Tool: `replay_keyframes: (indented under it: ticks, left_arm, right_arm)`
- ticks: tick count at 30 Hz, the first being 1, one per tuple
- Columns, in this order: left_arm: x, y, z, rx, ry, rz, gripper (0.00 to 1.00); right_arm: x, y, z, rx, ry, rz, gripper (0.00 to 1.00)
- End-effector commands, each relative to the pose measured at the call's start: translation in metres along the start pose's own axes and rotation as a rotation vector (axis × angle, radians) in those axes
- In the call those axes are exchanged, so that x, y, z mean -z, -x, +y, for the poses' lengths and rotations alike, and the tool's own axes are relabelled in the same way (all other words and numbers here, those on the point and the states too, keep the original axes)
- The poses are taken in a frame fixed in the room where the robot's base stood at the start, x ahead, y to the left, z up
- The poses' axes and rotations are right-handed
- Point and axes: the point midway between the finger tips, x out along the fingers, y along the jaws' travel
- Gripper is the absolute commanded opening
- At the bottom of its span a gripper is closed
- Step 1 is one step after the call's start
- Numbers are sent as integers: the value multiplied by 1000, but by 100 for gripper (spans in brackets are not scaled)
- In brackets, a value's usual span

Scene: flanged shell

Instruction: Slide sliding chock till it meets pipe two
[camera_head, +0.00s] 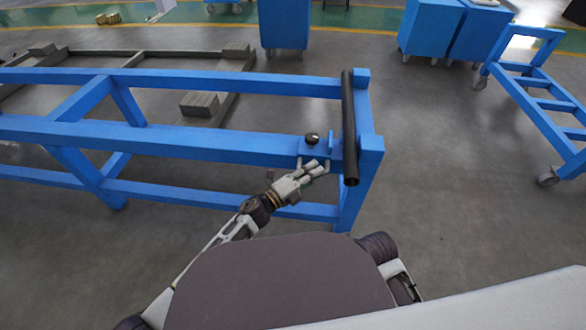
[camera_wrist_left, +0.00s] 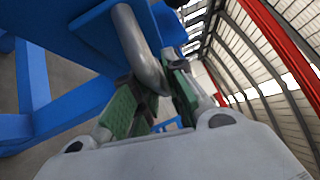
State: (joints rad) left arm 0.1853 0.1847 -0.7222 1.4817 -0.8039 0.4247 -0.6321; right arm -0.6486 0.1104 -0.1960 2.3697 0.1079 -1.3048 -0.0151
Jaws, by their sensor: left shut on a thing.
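The sliding chock (camera_head: 316,153) is a small blue piece with a black knob (camera_head: 312,138) and an upright blue plate, on the blue frame's near beam toward its right end. A dark pipe (camera_head: 349,130), which I take as pipe two, lies across the frame's right end, just right of the chock. Whether they touch, I cannot tell. My left gripper (camera_head: 321,167) is at the chock's near side. In the left wrist view, its green-padded fingers (camera_wrist_left: 152,103) are shut around a bent grey handle (camera_wrist_left: 138,48) beside blue metal. My right gripper is not in view.
The long blue frame (camera_head: 180,142) spans the left and middle, with open floor to its right. A blue wheeled cart (camera_head: 535,100) stands at the right. Blue cabinets (camera_head: 432,28) stand behind. Grey beams (camera_head: 200,103) lie on the floor behind the frame.

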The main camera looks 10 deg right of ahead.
Motion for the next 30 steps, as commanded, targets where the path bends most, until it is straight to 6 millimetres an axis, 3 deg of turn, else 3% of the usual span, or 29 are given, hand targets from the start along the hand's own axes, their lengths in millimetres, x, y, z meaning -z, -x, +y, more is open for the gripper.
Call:
replay_keyframes:
  ticks: [7, 22, 23, 24, 27, 30]
  left_arm:
    - [25, -23, 1, -1, 0, 3, 0]
    - [30, -28, 2, -2, 0, 2, 0]
    - [30, -28, 2, -2, 0, 2, 16]
    - [30, -28, 2, -2, 0, 2, 21]
    - [29, -28, 1, -2, 0, 1, 34]
    - [29, -28, 1, -1, 0, 1, 35]
  right_arm:
    - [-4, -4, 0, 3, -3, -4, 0]
    - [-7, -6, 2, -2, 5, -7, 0]
    - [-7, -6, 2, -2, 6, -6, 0]
    - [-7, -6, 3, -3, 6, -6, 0]
    - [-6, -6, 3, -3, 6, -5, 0]
    - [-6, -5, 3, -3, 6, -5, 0]
